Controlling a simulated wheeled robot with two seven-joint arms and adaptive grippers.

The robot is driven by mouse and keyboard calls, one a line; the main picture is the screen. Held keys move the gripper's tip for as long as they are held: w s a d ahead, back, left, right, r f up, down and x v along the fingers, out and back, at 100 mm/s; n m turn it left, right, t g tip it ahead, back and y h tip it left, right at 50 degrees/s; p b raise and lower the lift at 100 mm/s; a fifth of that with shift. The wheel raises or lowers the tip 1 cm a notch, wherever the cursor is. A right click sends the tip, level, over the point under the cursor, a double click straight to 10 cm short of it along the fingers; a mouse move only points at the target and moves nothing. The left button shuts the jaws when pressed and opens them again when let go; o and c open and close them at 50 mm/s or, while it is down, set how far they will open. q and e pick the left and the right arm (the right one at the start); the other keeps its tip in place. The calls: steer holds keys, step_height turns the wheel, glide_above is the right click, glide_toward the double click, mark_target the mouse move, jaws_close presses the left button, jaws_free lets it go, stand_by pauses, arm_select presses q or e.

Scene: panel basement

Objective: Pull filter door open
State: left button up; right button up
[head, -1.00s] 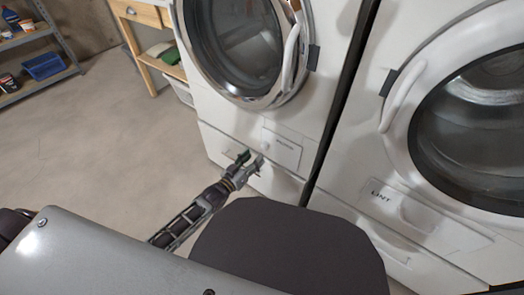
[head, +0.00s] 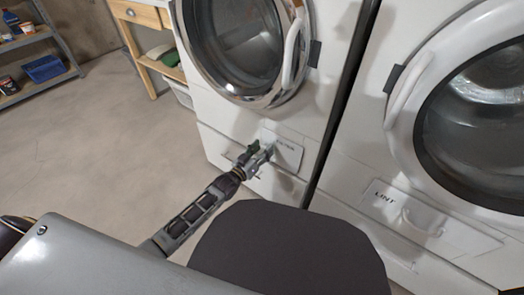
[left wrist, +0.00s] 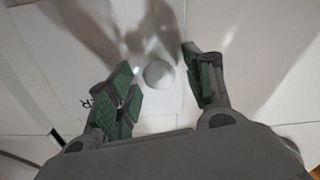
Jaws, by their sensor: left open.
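The filter door (head: 288,152) is a small white labelled panel low on the front of the left machine. It looks closed, flush with the front. Its round white knob (left wrist: 159,74) shows in the left wrist view, between the green-padded fingers of my left gripper (left wrist: 163,88). The fingers are apart, with a gap visible on both sides of the knob. In the head view my left gripper (head: 258,152) is at the door's left part and hides the knob. My right gripper is not in view.
A second machine with a panel marked LINT (head: 430,218) stands at the right. Both machines have round glass doors above. A wooden table (head: 145,45) and a shelf with a blue bin (head: 43,68) stand at the back left. The floor (head: 90,150) at the left is clear.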

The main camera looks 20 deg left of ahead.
arm_select(q)
jaws_close()
stand_by(0.3)
